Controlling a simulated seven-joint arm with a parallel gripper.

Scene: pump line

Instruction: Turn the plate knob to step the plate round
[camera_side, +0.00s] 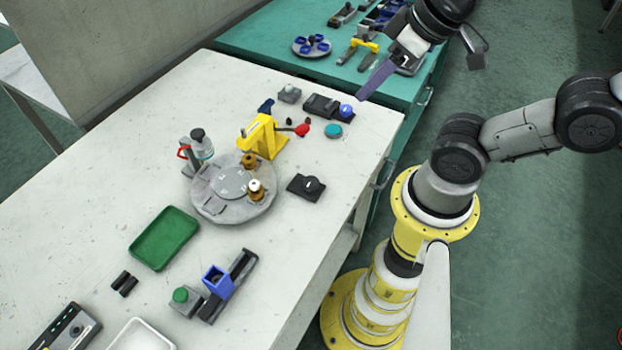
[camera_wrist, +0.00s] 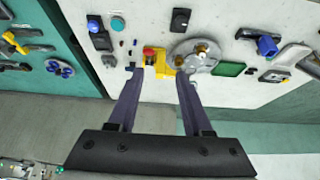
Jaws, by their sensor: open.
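A dark square base with a black knob (camera_side: 307,184) lies just right of the plate. In the wrist view the knob (camera_wrist: 181,19) is at the top, above the plate (camera_wrist: 206,62). My gripper (camera_side: 361,97) is open and empty, raised in the air over the table's far right end, well apart from the knob. In the wrist view its two long purple fingers (camera_wrist: 160,74) point toward the yellow pump.
A yellow pump (camera_side: 264,136) with a red-ended lever (camera_side: 302,130) stands behind the plate. A green tray (camera_side: 164,239), a blue holder (camera_side: 217,281) and a teal button (camera_side: 333,131) are nearby. Table around the knob is clear.

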